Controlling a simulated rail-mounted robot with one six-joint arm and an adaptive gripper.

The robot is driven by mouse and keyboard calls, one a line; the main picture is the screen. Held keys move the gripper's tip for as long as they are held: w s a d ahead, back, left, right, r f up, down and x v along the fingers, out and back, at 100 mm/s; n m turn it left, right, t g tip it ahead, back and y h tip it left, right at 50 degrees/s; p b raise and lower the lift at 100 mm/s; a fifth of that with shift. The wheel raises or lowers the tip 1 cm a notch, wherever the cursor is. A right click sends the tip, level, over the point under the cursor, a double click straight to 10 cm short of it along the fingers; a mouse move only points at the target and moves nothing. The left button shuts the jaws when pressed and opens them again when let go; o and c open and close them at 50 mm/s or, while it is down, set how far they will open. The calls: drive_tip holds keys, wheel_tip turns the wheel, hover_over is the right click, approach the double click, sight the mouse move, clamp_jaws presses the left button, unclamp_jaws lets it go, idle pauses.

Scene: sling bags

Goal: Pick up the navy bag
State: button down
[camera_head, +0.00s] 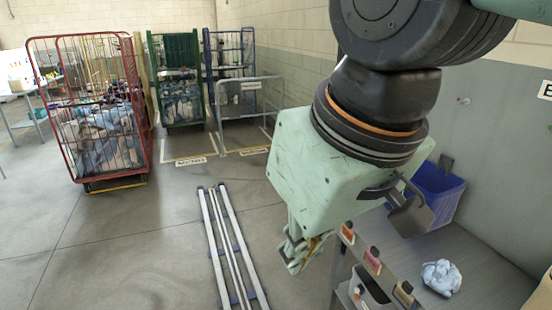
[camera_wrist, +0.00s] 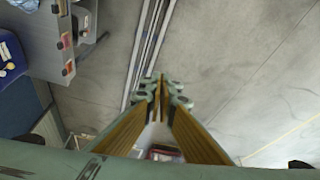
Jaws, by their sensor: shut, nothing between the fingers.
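I cannot make out a navy bag for certain in either view. Pale bundles lie in the red-framed cage trolley (camera_head: 140,95) at the left of the head view, too cluttered to tell apart. My gripper (camera_head: 302,258) hangs below the pale green wrist, over open floor left of the bench. It is shut and empty; in the wrist view its fingertips (camera_wrist: 162,88) meet with nothing between them.
A grey bench (camera_head: 478,268) stands at the right with a blue bin (camera_head: 442,192) and a crumpled pale blue cloth (camera_head: 441,277). Metal rails (camera_head: 228,245) run along the floor. Green (camera_head: 152,60) and blue (camera_head: 207,60) cages stand at the back.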

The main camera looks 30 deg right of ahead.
drive_tip(key=c, duration=3.4)
unclamp_jaws()
drive_tip(key=o, duration=0.6)
drive_tip(key=shift+w, duration=0.1)
